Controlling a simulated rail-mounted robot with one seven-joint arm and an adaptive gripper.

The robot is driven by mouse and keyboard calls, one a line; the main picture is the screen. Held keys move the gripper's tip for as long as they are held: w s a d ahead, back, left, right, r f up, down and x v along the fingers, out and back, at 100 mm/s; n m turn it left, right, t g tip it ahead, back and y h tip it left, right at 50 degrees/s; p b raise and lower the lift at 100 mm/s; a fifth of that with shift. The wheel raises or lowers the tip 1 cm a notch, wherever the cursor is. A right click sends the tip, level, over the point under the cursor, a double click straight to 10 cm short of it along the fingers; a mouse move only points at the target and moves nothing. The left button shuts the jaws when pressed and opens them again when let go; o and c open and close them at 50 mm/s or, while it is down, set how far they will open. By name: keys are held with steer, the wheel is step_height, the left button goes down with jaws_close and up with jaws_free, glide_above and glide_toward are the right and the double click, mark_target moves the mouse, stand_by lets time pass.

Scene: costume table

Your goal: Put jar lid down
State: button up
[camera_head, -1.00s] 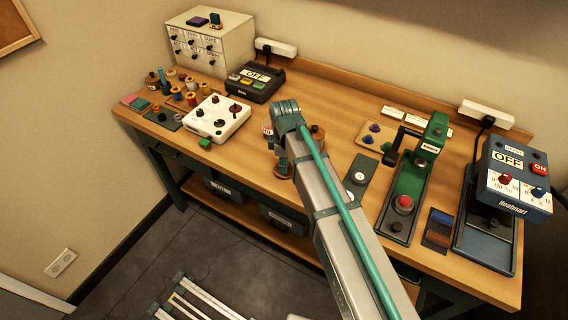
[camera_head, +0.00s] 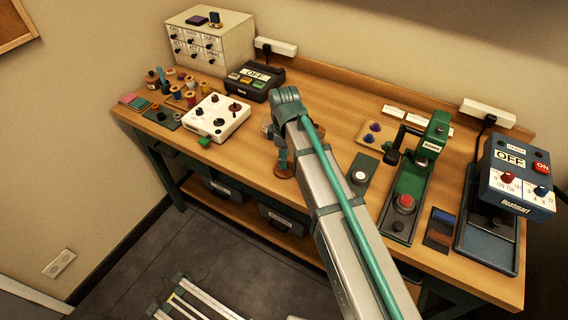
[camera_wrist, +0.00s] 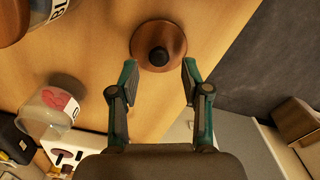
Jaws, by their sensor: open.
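The jar lid (camera_wrist: 173,57) is a round brown wooden disc with a black knob. In the wrist view it lies flat on the wooden tabletop near the front edge. In the head view the lid (camera_head: 284,171) shows below my gripper (camera_head: 282,160). My gripper (camera_wrist: 159,74) is open, with a finger to either side of the lid's near edge and gaps between them. A clear jar (camera_wrist: 48,112) with a red mark on its label stands to the left. Its mouth appears uncovered.
Another jar (camera_wrist: 48,12) with a brown lid (camera_wrist: 12,22) stands at upper left in the wrist view. A white control box (camera_head: 217,119) is left of my gripper in the head view. The green press (camera_head: 407,185) is to the right. The table edge is close to the lid.

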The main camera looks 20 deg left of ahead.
step_height(320, 180, up, 9)
steer(key=b, duration=0.2)
steer(key=shift+f, duration=0.2)
stand_by(0.4)
